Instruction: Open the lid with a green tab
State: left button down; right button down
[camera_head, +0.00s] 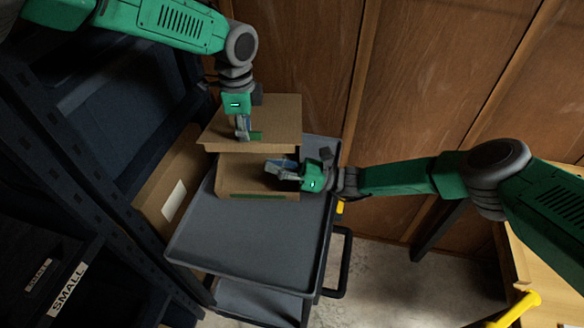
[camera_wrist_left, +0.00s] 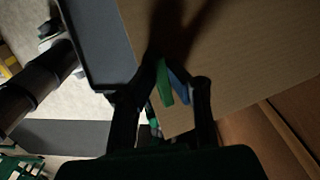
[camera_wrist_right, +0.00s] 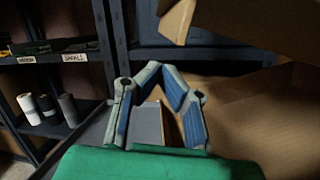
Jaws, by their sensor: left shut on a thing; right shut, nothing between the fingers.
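The cardboard box (camera_head: 230,181) stands on the cart's top tray, and its cardboard lid (camera_head: 280,112) sits above it with a shadowed gap at the front. The lid's green tab (camera_head: 257,135) also shows in the left wrist view (camera_wrist_left: 164,82). My left gripper (camera_head: 243,136) points down over the lid and is shut on the green tab, its fingers partly hiding it. My right gripper (camera_head: 273,166) is shut and empty at the box, below the lid's front edge. In the right wrist view, its closed fingertips (camera_wrist_right: 160,72) are below the lid edge (camera_wrist_right: 177,22); contact is unclear.
The grey cart tray (camera_head: 245,232) is clear in front of the box. A dark shelf rack with a SMALL label (camera_head: 68,290) stands at left, with another cardboard box (camera_head: 168,190) beside the cart. A wooden wall (camera_head: 430,70) is behind. A yellow bar (camera_head: 518,308) is at lower right.

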pick_arm(q)
jog(key=shift+w+a, duration=0.1)
jog(key=shift+d, duration=0.2)
pick_arm(e)
jog(key=r, duration=0.1)
jog(key=w+a+r, duration=0.1)
jog(key=r, duration=0.1)
jog(key=a+r, duration=0.1)
jog(key=shift+w+r, duration=0.15)
jog(key=shift+r, duration=0.05)
